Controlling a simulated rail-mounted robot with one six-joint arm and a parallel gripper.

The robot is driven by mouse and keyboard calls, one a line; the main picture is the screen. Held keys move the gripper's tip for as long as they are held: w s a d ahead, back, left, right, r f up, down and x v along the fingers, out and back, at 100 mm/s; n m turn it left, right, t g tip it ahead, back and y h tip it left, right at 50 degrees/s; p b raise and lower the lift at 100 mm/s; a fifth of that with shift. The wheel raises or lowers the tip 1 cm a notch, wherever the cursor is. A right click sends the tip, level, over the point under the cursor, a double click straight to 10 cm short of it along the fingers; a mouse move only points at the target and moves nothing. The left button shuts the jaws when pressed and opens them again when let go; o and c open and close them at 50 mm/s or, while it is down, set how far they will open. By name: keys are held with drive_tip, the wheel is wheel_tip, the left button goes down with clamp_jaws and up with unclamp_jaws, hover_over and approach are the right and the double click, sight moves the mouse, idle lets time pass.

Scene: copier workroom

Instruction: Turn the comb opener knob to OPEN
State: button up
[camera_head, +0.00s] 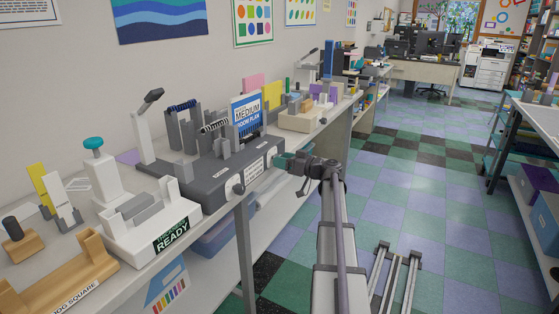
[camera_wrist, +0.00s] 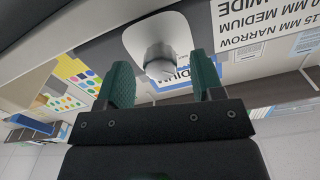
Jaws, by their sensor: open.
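The binding machine (camera_head: 212,182) is a dark grey box on the bench, with a white label on its front. In the wrist view a grey round knob (camera_wrist: 158,62) on a white plate (camera_wrist: 128,38) shows between the fingertips. My gripper (camera_wrist: 162,82) has two green fingers spread apart, one on each side of the knob, with visible gaps. In the head view my gripper (camera_head: 284,161) is at the right end of the machine's front, and hides that knob. Another pale round knob (camera_head: 238,188) sits left of the label. No OPEN mark is readable.
On the bench (camera_head: 88,188) stand a white punch unit marked READY (camera_head: 150,222), a wooden jog tray (camera_head: 60,285) and a blue MEDIUM sign (camera_head: 247,112). A blue bin (camera_head: 222,236) is below. The tiled aisle floor (camera_head: 430,190) is clear.

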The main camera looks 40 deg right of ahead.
drive_tip(key=shift+x, duration=0.95)
drive_tip(key=shift+c, duration=0.2)
drive_tip(key=c, duration=0.9)
